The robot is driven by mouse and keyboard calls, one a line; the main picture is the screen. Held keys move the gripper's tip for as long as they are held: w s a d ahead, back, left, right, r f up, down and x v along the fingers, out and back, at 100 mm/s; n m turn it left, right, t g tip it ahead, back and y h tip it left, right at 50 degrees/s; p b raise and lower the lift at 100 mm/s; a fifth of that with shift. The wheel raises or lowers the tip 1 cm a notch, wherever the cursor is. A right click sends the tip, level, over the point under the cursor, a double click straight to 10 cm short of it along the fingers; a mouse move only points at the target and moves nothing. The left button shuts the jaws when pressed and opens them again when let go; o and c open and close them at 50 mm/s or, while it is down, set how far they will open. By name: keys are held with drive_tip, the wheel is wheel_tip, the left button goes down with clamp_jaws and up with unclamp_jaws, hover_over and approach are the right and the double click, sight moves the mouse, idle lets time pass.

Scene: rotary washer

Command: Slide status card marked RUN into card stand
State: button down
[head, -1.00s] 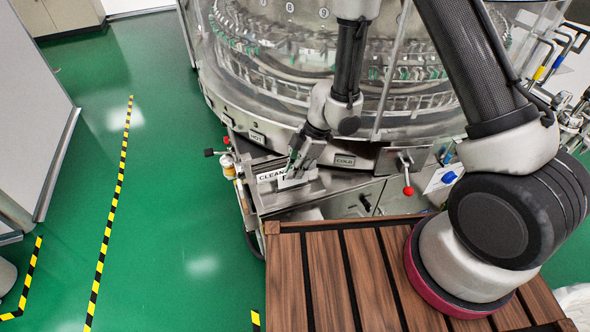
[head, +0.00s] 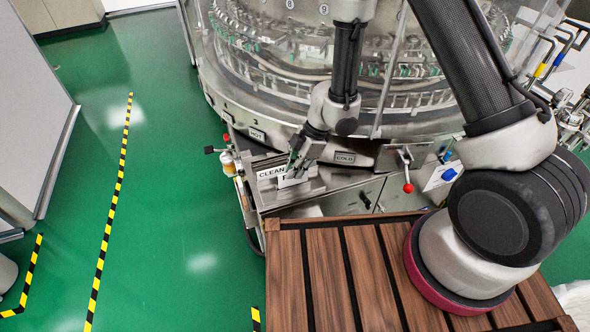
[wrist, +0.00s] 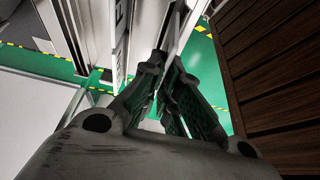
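The white status card (head: 292,181) shows in the head view on the ledge at the front of the washer. One dark letter shows, apparently an R; my fingers cover the rest. My gripper (head: 296,163) points down at the card, its fingers at the card's upper part. In the wrist view my gripper's fingers (wrist: 170,68) are close together, with a thin pale strip between and beyond them that looks like the card edge-on. The grey metal holder (head: 306,187) around the card's foot appears to be the card stand. Whether the card is in its slot I cannot tell.
A white card marked CLEAN (head: 269,173) stands just left of my gripper. The washer (head: 290,115) with HOT and COLD labels rises behind. A red-knobbed lever (head: 407,186) is to the right. A slatted wooden surface (head: 325,270) lies in front; green floor is open at left.

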drive_tip(key=shift+f, duration=0.6)
drive_tip(key=c, duration=1.6)
unclamp_jaws()
drive_tip(key=shift+o, duration=0.2)
drive_tip(key=o, duration=0.4)
drive_tip(key=shift+r, duration=0.1)
drive_tip(key=shift+r, duration=3.9)
drive_tip(key=shift+s, duration=0.1)
